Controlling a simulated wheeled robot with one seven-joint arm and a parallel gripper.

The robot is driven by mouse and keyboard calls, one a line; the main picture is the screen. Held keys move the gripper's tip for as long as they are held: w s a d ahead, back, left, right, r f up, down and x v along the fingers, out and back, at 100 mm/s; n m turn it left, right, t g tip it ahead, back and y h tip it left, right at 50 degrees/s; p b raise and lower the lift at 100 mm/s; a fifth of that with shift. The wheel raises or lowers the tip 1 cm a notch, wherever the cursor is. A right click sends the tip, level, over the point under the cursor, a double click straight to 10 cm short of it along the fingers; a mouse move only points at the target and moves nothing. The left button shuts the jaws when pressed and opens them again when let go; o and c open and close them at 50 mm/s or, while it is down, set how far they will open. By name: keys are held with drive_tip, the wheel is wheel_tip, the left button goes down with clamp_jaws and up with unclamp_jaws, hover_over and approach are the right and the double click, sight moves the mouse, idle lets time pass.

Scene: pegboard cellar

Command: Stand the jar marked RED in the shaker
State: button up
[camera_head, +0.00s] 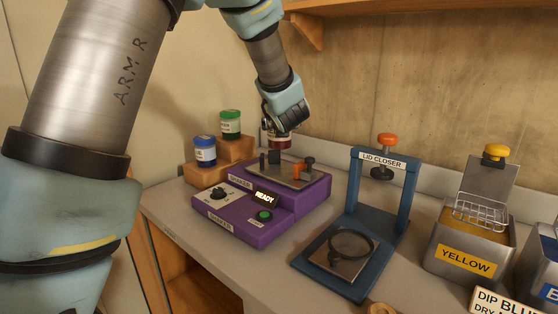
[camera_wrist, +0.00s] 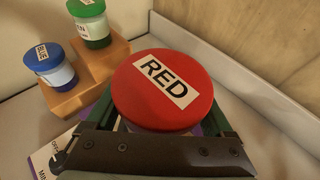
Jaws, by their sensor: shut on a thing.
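The jar marked RED (camera_wrist: 165,88) fills the middle of the wrist view, its red lid and white label facing the camera. My gripper (camera_head: 272,128) is shut on this jar, with fingers on both sides below the lid. In the head view the jar (camera_head: 279,141) shows partly under my gripper, at the back of the purple shaker (camera_head: 262,229). The shaker has a metal top plate with an orange-and-black clamp, a lit READY display, a dial and a green button. I cannot tell whether the jar touches the plate.
A blue jar (camera_head: 205,150) and a green jar (camera_head: 230,124) stand on a stepped wooden block (camera_head: 205,176) left of the shaker. The blue lid closer (camera_head: 360,200) stands to the right, then a YELLOW dip tank (camera_head: 468,262). A wall rises close behind.

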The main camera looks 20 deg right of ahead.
drive_tip(key=shift+f+p, duration=0.4)
drive_tip(key=shift+f, duration=2.9)
drive_tip(key=shift+f, duration=0.15)
drive_tip(key=o, duration=1.5)
drive_tip(key=shift+o, duration=0.2)
